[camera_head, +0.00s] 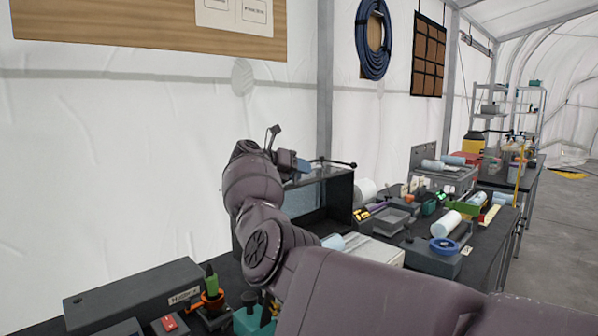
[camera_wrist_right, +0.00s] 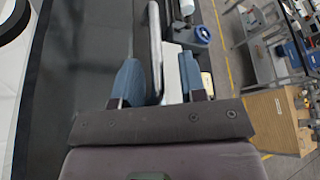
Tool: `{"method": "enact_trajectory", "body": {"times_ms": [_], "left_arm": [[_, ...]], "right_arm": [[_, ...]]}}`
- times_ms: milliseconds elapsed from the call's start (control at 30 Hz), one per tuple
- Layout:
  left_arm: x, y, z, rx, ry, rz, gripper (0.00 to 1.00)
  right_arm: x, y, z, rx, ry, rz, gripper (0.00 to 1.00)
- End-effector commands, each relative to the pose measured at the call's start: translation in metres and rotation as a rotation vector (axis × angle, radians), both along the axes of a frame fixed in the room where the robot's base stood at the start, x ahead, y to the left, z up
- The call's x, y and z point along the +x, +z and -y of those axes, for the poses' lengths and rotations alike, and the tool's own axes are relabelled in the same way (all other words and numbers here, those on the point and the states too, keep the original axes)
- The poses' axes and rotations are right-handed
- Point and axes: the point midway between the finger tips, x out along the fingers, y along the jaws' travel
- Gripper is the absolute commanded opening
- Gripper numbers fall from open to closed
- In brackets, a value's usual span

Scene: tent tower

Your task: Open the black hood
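The black hood (camera_head: 341,192) is a dark box on the bench in the middle of the head view, its inside partly visible through the front. My right gripper (camera_head: 300,163) is at this top edge, beside the bar. In the right wrist view, my right gripper (camera_wrist_right: 161,78) has its two blue fingers apart. A silver bar handle (camera_wrist_right: 155,42) runs between them, nearer the left finger; contact cannot be told. My arm hides the hood's left part. My left gripper is not in view.
A dark box (camera_head: 135,295) and a green-topped tool (camera_head: 211,282) stand at the front left. A blue tape roll (camera_head: 444,246), grey trays (camera_head: 391,217) and bottles crowd the bench right of the hood. The white tent wall (camera_head: 130,150) is close behind.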

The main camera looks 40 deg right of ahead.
Motion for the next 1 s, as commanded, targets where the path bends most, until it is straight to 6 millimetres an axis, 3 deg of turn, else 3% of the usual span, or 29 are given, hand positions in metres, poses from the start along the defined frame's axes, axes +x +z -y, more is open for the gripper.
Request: {"method": "enact_trajectory", "body": {"times_ms": [267, 700, 1000], "left_arm": [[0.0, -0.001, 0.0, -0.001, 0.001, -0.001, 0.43], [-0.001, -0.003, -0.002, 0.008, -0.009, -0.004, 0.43], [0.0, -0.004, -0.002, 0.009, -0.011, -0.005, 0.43]], "right_arm": [[0.002, 0.005, -0.012, 0.0, 0.0, 0.001, 0.38], [0.013, 0.028, -0.082, 0.0, 0.002, 0.0, 0.38], [0.015, 0.035, -0.101, 0.0, 0.0, -0.001, 0.38]]}}
